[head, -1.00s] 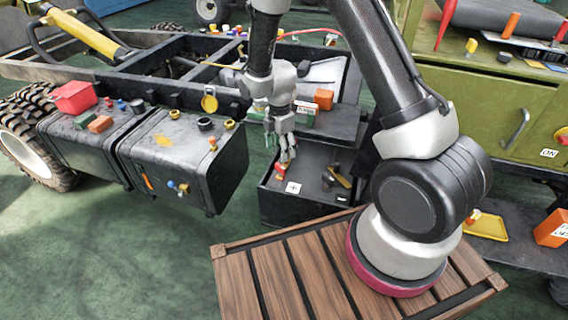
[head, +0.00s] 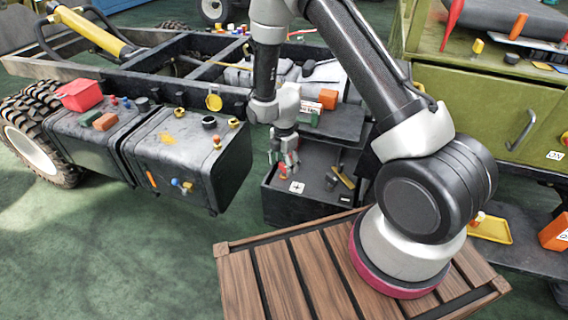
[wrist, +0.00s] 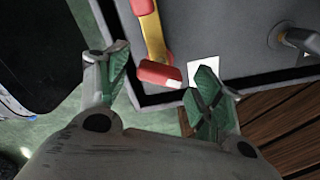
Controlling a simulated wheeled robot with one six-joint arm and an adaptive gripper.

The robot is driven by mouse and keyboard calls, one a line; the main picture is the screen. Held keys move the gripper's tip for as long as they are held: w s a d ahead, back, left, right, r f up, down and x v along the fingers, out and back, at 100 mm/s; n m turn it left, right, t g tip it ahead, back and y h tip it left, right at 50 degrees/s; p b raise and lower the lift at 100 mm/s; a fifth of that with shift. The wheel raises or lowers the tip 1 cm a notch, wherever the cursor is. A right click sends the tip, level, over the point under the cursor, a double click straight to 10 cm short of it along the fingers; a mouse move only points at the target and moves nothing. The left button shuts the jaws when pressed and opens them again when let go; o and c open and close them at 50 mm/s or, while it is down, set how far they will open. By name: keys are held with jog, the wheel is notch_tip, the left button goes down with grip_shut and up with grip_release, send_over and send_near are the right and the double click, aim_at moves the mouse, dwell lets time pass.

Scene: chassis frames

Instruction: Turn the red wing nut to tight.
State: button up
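A red and yellow part, which looks like the red wing nut (wrist: 158,73), lies at the top middle of the wrist view. It has a red near end, a yellow middle and a red far end. In the head view only a small bit of red (head: 282,172) shows below my gripper (head: 282,162); the rest is hidden. My gripper is open, its green-padded fingers apart (wrist: 160,88) in the wrist view. The red near end appears between and just beyond the fingertips; I cannot tell whether they touch.
The part sits on a dark box (head: 290,206) with a white plus label (head: 297,187). A grey post (wrist: 295,38) and a yellow-handled item (head: 343,177) are to its right. A slatted wooden crate (head: 262,282) is in front. A black tank (head: 190,160) stands left.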

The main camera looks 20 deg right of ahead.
jog(key=c, duration=1)
jog(key=shift+o, duration=0.2)
